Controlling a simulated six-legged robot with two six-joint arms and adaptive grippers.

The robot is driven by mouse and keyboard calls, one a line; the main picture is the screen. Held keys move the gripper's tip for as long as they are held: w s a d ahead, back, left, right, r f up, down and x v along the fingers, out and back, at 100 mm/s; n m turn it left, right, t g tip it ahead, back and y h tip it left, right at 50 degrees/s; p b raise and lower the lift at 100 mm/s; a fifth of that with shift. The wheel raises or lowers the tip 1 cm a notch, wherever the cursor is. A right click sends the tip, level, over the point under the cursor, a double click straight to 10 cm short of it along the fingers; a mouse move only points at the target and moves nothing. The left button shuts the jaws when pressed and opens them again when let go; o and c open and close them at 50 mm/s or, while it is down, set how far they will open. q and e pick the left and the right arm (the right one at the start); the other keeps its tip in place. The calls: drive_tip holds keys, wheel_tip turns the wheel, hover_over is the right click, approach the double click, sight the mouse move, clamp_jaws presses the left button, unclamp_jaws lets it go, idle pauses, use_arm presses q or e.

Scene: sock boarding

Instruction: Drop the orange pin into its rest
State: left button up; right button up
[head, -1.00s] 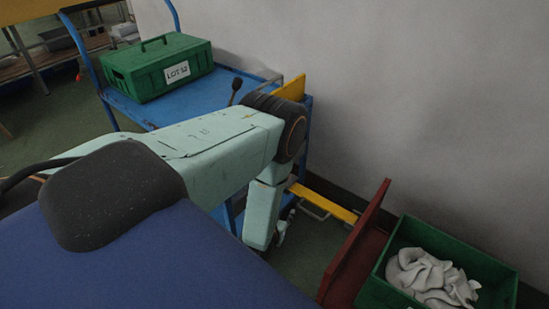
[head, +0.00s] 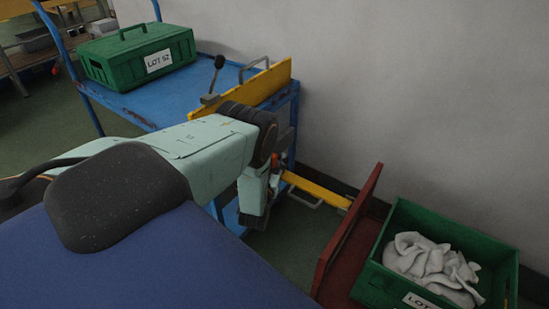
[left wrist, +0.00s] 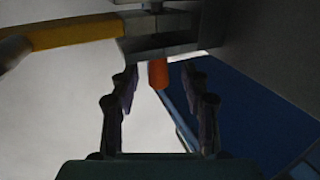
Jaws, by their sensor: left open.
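The orange pin (left wrist: 158,73) hangs below a grey metal bracket (left wrist: 158,42) in the left wrist view. My left gripper (left wrist: 158,98) is open, with its fingers on either side of the pin's lower end and visible gaps between. In the head view a small orange spot (head: 275,159) shows beside my left wrist, likely the pin. My left gripper's fingers are mostly hidden behind the wrist there. I cannot make out the rest clearly. My right gripper is not in view.
A blue cart (head: 165,100) carries a green lidded crate (head: 140,58), a black-knobbed lever (head: 217,75) and a yellow panel (head: 265,82). A yellow bar (head: 318,190) runs low towards a red panel (head: 345,240). A green bin (head: 495,250) holds white cloth (head: 430,265). A wall stands behind.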

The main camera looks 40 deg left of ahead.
use_arm(q)
drive_tip(key=shift+x, duration=0.75)
drive_tip(key=shift+c, duration=0.3)
clamp_jaws()
